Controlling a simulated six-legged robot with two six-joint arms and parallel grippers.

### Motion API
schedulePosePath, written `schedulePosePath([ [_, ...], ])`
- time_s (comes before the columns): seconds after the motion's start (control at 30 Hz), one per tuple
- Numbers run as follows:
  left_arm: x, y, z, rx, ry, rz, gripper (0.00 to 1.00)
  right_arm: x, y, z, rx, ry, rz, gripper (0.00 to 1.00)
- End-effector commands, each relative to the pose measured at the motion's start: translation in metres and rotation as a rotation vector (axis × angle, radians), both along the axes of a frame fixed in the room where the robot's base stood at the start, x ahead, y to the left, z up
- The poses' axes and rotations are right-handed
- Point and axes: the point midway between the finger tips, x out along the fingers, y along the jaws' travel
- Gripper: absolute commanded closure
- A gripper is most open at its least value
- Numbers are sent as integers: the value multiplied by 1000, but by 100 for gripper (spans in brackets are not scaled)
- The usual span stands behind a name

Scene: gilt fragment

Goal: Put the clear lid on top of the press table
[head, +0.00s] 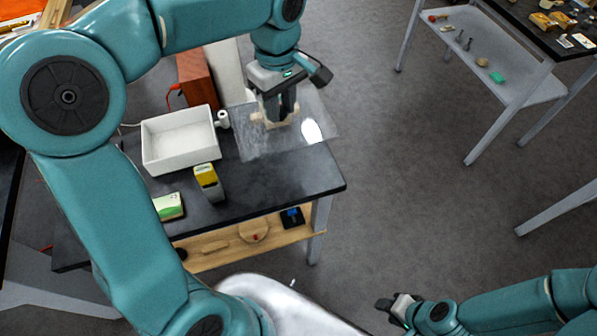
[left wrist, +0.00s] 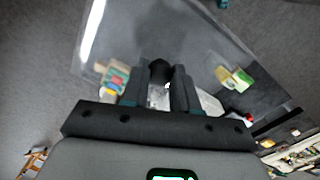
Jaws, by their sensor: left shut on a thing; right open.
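The clear lid (head: 262,142) is a thin see-through sheet with a bright glare spot, over the right back part of a dark-topped table (head: 285,180), which I take to be the press table. My left gripper (head: 283,112) points down and is shut on the lid near its middle. In the left wrist view the lid (left wrist: 205,50) spreads beyond the fingers (left wrist: 167,85), with floor and table showing through it. I cannot tell whether it touches the tabletop. My right gripper (head: 396,308) is open and empty, low over the floor at front right.
On the table stand a white tray (head: 172,160), a small white cylinder (head: 223,119), a yellow-and-grey item (head: 208,182) and a green card (head: 170,206). A red-brown box (head: 196,80) is behind. The table's front right is bare. Another table (head: 500,60) stands far right.

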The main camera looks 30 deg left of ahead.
Motion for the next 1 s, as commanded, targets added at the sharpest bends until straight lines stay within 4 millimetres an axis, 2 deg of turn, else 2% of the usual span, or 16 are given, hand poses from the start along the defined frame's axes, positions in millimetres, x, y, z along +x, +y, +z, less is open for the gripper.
schedulePosePath([
  [0.07,-1,0,-6,1,-1,-7,100,0,0,1,0,0,0,57],
  [0.13,-2,2,-23,0,1,-7,100,0,0,1,0,0,0,57],
  [0.5,-3,4,-127,-1,1,-4,100,0,0,6,0,0,0,57],
  [0.6,-3,3,-144,-1,-1,-5,100,0,0,6,0,0,0,57],
  [0.77,-1,1,-158,0,-2,-7,100,0,0,7,0,0,0,57],
  [1.0,-1,-2,-193,0,-3,-8,100,0,0,10,0,0,0,57],
])
